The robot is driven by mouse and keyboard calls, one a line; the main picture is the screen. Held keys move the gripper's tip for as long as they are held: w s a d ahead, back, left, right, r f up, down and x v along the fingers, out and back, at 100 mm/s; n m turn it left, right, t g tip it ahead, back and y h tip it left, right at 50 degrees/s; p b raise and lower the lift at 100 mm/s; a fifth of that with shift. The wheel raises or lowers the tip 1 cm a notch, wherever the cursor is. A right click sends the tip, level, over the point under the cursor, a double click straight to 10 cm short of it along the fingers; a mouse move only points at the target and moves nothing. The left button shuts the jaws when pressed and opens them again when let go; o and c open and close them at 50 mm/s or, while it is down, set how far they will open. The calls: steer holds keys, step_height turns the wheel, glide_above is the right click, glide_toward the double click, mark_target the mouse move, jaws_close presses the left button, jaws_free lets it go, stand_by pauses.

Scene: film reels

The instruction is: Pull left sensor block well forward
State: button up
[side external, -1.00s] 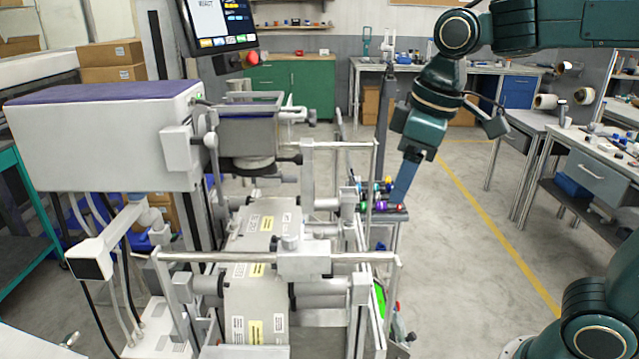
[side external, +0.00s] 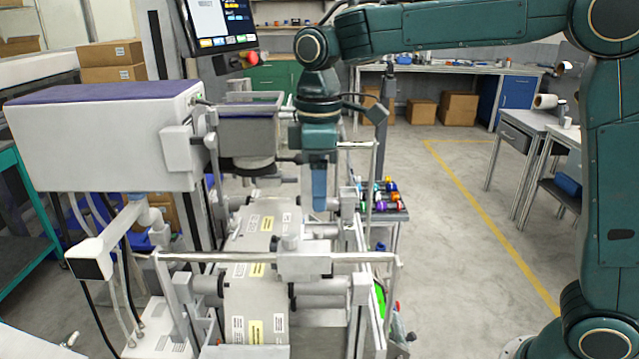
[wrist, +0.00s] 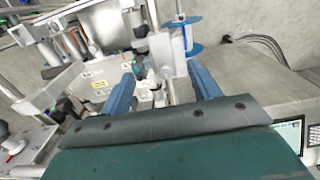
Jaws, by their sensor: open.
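A grey block (side external: 303,259) with a knob on top sits on the near crossbar of the machine in the side view. The far crossbar (side external: 360,145) is partly hidden behind my gripper (side external: 319,207), which points down over the machine's far end. I cannot tell which block is the left sensor block. In the wrist view my gripper (wrist: 162,80) is open, its two blue fingers spread apart. Small pale fittings (wrist: 150,90) show between and beyond the fingers, with no visible grip on them. Contact cannot be told.
Curved metal plates with labels (side external: 258,225) lie below the crossbars. A grey housing with a purple top (side external: 110,130) stands at left. A small cart with coloured reels (side external: 383,200) stands behind at right. The floor at right (side external: 470,260) is open.

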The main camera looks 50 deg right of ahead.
mark_target(351, 253)
steer(key=shift+f, duration=0.1)
step_height(351, 253, down, 14)
steer(key=shift+r, duration=0.2)
stand_by(0.5)
jaws_close()
steer(key=shift+s+d, duration=2.05)
jaws_free()
